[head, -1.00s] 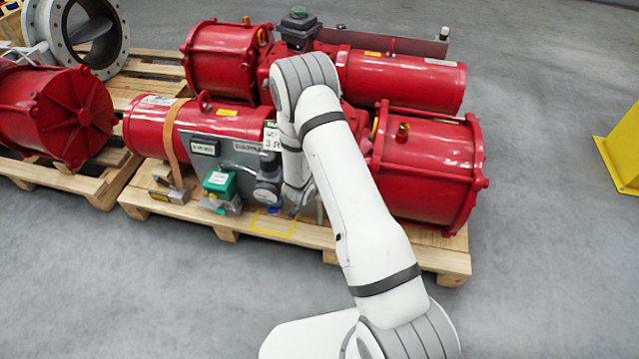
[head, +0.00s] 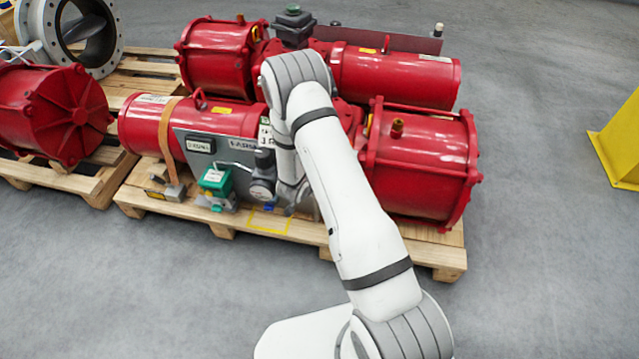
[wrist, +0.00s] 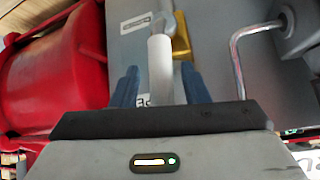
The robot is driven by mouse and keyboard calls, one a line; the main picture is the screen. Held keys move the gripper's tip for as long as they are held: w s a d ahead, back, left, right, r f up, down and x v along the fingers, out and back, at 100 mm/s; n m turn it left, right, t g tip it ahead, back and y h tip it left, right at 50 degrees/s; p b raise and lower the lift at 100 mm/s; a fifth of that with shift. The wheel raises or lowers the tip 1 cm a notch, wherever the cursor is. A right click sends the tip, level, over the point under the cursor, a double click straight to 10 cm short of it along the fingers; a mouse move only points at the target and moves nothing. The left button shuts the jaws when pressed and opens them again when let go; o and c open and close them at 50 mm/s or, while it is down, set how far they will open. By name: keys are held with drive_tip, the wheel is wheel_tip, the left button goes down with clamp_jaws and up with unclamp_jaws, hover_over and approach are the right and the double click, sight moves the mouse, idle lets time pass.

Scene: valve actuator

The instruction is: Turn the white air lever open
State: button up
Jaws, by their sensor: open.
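The white air lever (wrist: 160,70) shows in the wrist view as a pale, upright handle on the grey panel (wrist: 205,40). Its lower end lies between the two blue fingers of my gripper (wrist: 157,88), with a visible gap on each side. My gripper is open around the lever and does not appear to press on it. A yellow bracket (wrist: 181,38) sits just right of the lever's upper end. In the head view my own arm hides the lever and most of the gripper.
Red actuator cylinders (head: 425,165) stand right of my arm on the wooden pallet (head: 440,255). A green-topped valve (head: 215,181) and a dark round regulator (head: 262,180) are left of it. In the wrist view a bent metal tube (wrist: 237,60) runs right of the lever.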

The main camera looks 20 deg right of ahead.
drive_tip(key=p+v, duration=0.1)
drive_tip(key=v, duration=0.6)
drive_tip(key=shift+s+a+r, duration=0.2)
drive_tip(key=shift+r, duration=0.1)
drive_tip(key=s+a+r+n+y+p, duration=0.1)
drive_tip(key=a+r+n+y+p, duration=0.15)
drive_tip(key=r, duration=0.75)
drive_tip(key=s+a+r+n+g+y+p, duration=0.1)
drive_tip(key=s+r+y+p, duration=0.15)
drive_tip(key=r, duration=0.75)
drive_tip(key=s+a+r+n+y+p, duration=0.15)
drive_tip(key=r+p, duration=0.25)
drive_tip(key=r, duration=0.6)
drive_tip(key=s+d+r+n+g+p, duration=0.1)
drive_tip(key=s+d+r+n+p, duration=0.1)
drive_tip(key=s+r, duration=0.8)
drive_tip(key=s+d+r+n+g+h+p, duration=0.1)
drive_tip(key=s+d+r+p, duration=0.3)
drive_tip(key=s+r, duration=0.6)
drive_tip(key=shift+s+d+n+g+p, duration=0.2)
drive_tip(key=shift+s+n+g+p, duration=0.15)
drive_tip(key=shift+s+g, duration=0.4)
